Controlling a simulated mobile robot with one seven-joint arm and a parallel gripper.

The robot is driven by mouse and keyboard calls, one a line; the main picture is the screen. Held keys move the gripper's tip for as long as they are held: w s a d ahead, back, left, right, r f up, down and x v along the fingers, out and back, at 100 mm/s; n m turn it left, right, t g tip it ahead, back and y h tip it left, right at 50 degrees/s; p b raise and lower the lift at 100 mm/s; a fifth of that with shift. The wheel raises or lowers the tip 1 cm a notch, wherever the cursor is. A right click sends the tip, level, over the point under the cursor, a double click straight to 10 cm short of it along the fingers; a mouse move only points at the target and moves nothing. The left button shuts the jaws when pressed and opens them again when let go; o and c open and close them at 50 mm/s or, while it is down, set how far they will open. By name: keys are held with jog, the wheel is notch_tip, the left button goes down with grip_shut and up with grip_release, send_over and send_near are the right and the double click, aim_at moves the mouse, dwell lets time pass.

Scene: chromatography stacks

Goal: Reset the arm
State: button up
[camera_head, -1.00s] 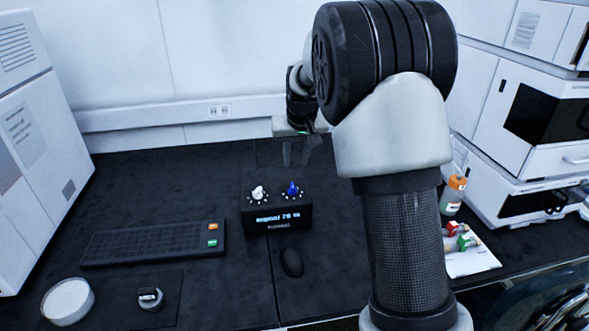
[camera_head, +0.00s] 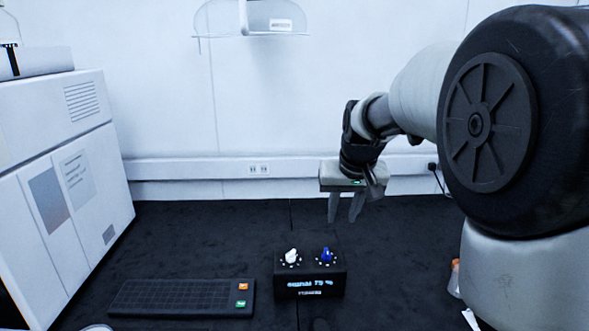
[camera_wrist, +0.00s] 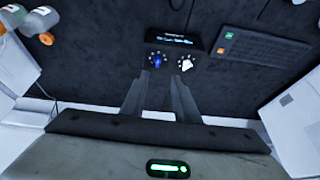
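My gripper (camera_head: 346,207) hangs above the dark bench, behind and a little right of a black control box (camera_head: 310,284) in the head view. Its two fingers point down and stand apart with nothing between them. The wrist view also shows the spread, empty fingers (camera_wrist: 160,98). The control box carries a white knob (camera_head: 291,257) and a blue knob (camera_head: 326,256), with a lit display on its front. In the wrist view the box (camera_wrist: 172,42) lies beyond the fingertips, apart from them.
A black keypad (camera_head: 182,298) with an orange and a green key lies left of the box. A white instrument (camera_head: 60,180) stands at the left. An orange-capped bottle (camera_head: 455,278) is partly hidden at the right. A white wall (camera_head: 300,110) rises behind the bench.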

jog(key=s, duration=2.9)
notch_tip(320, 180, up, 13)
jog(key=p, duration=1.2)
jog(key=shift+w+t, duration=0.25)
jog(key=shift+t, duration=0.15)
jog(key=shift+a, duration=0.1)
